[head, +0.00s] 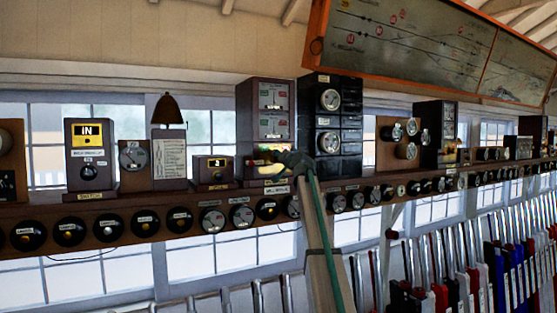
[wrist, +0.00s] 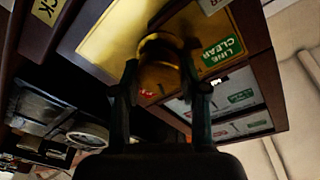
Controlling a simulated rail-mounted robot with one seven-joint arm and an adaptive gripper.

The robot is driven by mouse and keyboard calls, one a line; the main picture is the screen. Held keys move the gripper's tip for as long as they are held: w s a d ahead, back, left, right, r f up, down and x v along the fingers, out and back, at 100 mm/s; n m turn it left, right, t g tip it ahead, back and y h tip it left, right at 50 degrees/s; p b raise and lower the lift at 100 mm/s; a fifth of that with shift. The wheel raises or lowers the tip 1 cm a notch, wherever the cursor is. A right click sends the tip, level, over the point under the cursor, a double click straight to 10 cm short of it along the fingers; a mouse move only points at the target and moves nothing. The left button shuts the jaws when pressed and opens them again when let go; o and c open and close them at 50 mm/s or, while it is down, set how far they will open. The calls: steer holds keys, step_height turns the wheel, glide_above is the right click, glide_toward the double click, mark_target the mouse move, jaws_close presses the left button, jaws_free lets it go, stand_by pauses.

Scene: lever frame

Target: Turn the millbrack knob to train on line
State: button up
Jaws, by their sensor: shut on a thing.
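The millbrack instrument (head: 263,108) is a tall brown case on the shelf, with two windows carrying red and green marks and a nameplate (head: 277,190) below. Its brass knob (wrist: 160,48) sits on a yellow plate (wrist: 108,42) in the wrist view, which shows the case upside down. A green "LINE CLEAR" label (wrist: 222,52) lies beside the knob. My gripper (wrist: 161,66) is shut on the knob, one finger on each side. In the head view my gripper (head: 278,160) reaches the lower front of the case and covers much of the plate. The knob's pointer direction cannot be told.
A black instrument (head: 330,125) with round dials stands close on the right. A small "IN" box (head: 214,171) stands on the left. Round plungers line the shelf front (head: 130,205). Levers (head: 480,260) stand at the lower right, and a track diagram (head: 420,45) hangs above.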

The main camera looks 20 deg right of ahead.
steer(key=shift+w+a+f+m, duration=0.15)
steer(key=shift+m, duration=0.45)
steer(key=shift+w+a+f+m, duration=0.1)
steer(key=shift+f+m, duration=0.05)
steer(key=shift+m, duration=0.45)
steer(key=shift+m+g, duration=0.3)
steer(key=shift+m, duration=0.3)
steer(key=o, duration=1.3)
steer(key=shift+w+a+f, duration=0.1)
steer(key=shift+w+a, duration=0.3)
steer(key=o, duration=0.3)
steer(key=shift+w, duration=0.1)
steer(key=shift+o, duration=0.8)
steer(key=shift+d, duration=0.15)
steer(key=shift+s+d, duration=0.15)
steer(key=shift+s, duration=0.1)
steer(key=shift+s+d, duration=0.1)
